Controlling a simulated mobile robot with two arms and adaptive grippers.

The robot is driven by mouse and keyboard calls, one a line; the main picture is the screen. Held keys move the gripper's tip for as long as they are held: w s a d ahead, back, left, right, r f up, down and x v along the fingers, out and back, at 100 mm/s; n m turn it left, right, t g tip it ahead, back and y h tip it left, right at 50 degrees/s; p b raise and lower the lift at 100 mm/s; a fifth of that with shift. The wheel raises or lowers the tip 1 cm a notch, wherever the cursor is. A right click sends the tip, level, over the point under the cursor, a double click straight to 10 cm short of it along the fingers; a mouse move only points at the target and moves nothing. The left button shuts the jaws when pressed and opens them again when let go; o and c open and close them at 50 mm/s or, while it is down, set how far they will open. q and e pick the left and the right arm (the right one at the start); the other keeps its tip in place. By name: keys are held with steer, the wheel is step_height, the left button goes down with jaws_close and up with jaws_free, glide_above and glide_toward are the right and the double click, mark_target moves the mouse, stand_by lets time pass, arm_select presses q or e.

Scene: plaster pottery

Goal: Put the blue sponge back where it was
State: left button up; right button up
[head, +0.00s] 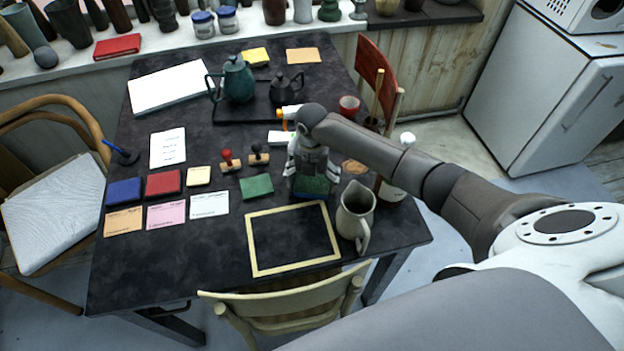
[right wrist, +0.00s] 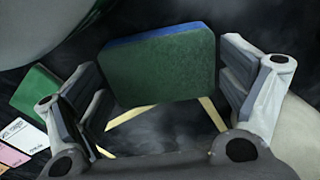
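The blue sponge (right wrist: 158,66) is a block with a green face toward the wrist camera and a blue strip along its far edge. In the right wrist view it sits between the two fingers of my right gripper (right wrist: 160,75), whose pads appear to meet its sides. In the head view my right gripper (head: 308,180) points down over the table, with the sponge (head: 312,187) under it. The sponge is just beyond the far right part of the light-framed dark board (head: 250,240). Whether it touches the table is hard to tell. My left gripper is not in view.
A grey pitcher (head: 355,213) stands close to the right. A green pad (head: 257,187) and two stamps (head: 228,160) lie left of my gripper. A bottle (head: 392,185) stands behind the pitcher. Teapots (head: 238,80) stand on a dark tray farther back. The front left tabletop is clear.

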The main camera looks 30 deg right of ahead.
mark_target(312, 182)
stand_by(0.3)
steer(key=shift+r, duration=0.2)
step_height(312, 182, up, 12)
steer(key=shift+b, duration=0.3)
stand_by(0.3)
